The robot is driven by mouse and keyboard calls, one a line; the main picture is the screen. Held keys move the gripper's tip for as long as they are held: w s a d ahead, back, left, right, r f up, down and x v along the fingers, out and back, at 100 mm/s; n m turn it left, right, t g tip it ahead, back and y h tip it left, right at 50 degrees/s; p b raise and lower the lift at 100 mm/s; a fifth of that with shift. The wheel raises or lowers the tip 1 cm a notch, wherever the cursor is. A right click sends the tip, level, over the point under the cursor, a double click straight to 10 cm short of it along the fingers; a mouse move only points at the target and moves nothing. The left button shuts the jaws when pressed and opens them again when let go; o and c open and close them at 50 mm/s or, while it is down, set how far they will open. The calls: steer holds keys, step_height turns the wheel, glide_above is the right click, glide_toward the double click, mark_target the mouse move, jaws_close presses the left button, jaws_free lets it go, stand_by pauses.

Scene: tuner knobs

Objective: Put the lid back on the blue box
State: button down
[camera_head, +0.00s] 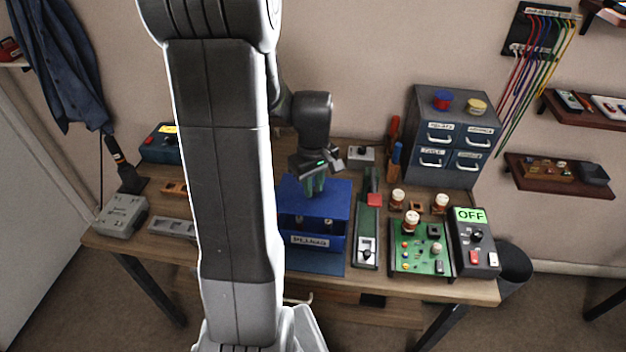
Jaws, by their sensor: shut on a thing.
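The blue box (291,240) stands on the workbench, with a white label on its front that I cannot read for sure. A blue panel, which looks like its lid (338,196), is at the top and back of the box. A dark gap with small knob-like shapes shows between the panel and the labelled front. Whether the panel touches the box's rim I cannot tell.
A blue mat (315,263) lies under the box. To its right are a green strip with a red lever (373,200), a green knob board (420,250) and a black unit reading OFF (472,240). A drawer cabinet (450,130) stands behind. My arm hides part of the bench's left.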

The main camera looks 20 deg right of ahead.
mark_target(314, 195)
steer(key=shift+f, duration=0.1)
steer(key=shift+f+b, duration=2.45)
steer(key=shift+f, duration=0.55)
steer(key=shift+f, duration=0.3)
steer(key=c, duration=1.2)
jaws_free()
steer(key=shift+c, duration=0.2)
step_height(314, 195, up, 14)
steer(key=shift+f, duration=0.1)
